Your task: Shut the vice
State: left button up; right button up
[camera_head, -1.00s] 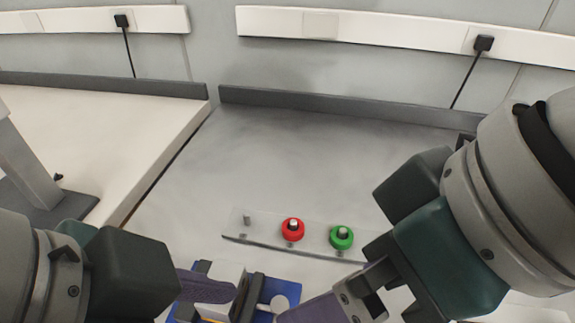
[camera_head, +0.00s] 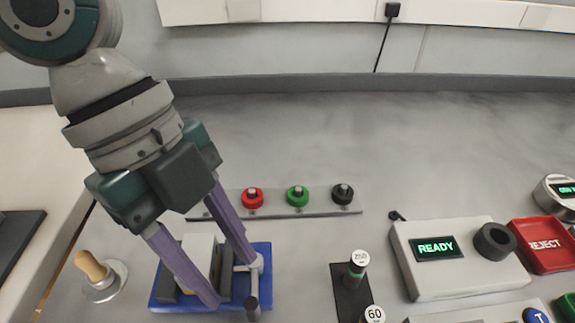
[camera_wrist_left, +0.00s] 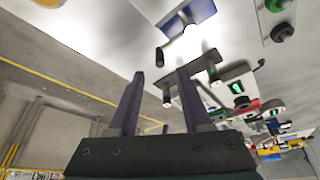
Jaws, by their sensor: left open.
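The vice has a blue base (camera_head: 160,300) and dark grey jaws, and stands at the bottom left of the head view. A pale block (camera_head: 197,248) shows at its jaws, partly hidden by my finger; I cannot tell if it is clamped. Its handle (camera_head: 252,303), a light bar with a dark end, is at the right side. My left gripper (camera_head: 232,283) is open, its purple fingers reaching down over the vice, apparently empty; contact is unclear. In the left wrist view the vice (camera_wrist_left: 187,22) lies beyond the open fingers (camera_wrist_left: 158,75). My right gripper is out of view.
A rail with red, green and black knobs (camera_head: 298,196) lies behind the vice. A wooden-handled tool (camera_head: 92,268) stands to its left. Labelled weights (camera_head: 358,262) stand on a dark holder to its right, then a READY display box (camera_head: 437,249) and a red REJECT tray (camera_head: 541,247).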

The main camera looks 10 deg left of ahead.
aim_at(249, 303)
pick_arm(q)
jog(key=x, duration=0.7)
jog(key=shift+b, duration=0.3)
grip_shut()
